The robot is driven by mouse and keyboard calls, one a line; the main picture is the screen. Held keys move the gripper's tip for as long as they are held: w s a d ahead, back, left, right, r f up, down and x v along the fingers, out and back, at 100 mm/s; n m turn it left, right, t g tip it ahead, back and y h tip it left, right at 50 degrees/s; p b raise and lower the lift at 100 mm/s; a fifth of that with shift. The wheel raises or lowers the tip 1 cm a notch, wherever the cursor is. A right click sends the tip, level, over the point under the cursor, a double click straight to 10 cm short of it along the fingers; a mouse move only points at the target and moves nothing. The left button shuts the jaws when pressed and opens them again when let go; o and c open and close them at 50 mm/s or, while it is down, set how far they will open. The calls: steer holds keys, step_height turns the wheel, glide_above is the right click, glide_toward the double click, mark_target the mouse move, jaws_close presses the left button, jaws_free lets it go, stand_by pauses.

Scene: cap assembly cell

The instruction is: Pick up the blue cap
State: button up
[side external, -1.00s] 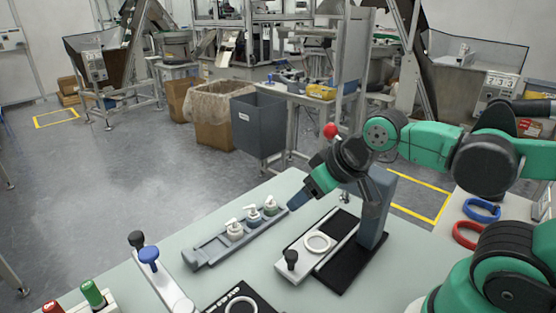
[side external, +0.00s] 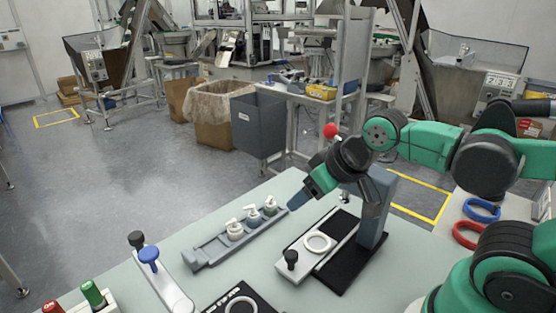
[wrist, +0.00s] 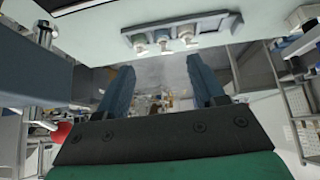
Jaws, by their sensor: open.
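Three pump caps stand in a row on a grey tray (side external: 205,254) in the side external view. The middle cap, which looks blue (side external: 252,217), is between a white cap (side external: 235,231) and a green cap (side external: 270,207). My gripper (side external: 297,203) is open and empty, tilted down toward the tray, to the right of the green cap. In the wrist view my gripper (wrist: 161,75) shows its two fingers wide apart with nothing between them.
A press with a grey column (side external: 376,210) and black base stands right of my gripper. A white slide holds a white ring (side external: 318,242) and a black knob. Blue (side external: 482,210) and red rings (side external: 468,235) lie at right.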

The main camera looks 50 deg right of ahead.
stand_by(0.3)
steer(key=shift+o, duration=0.7)
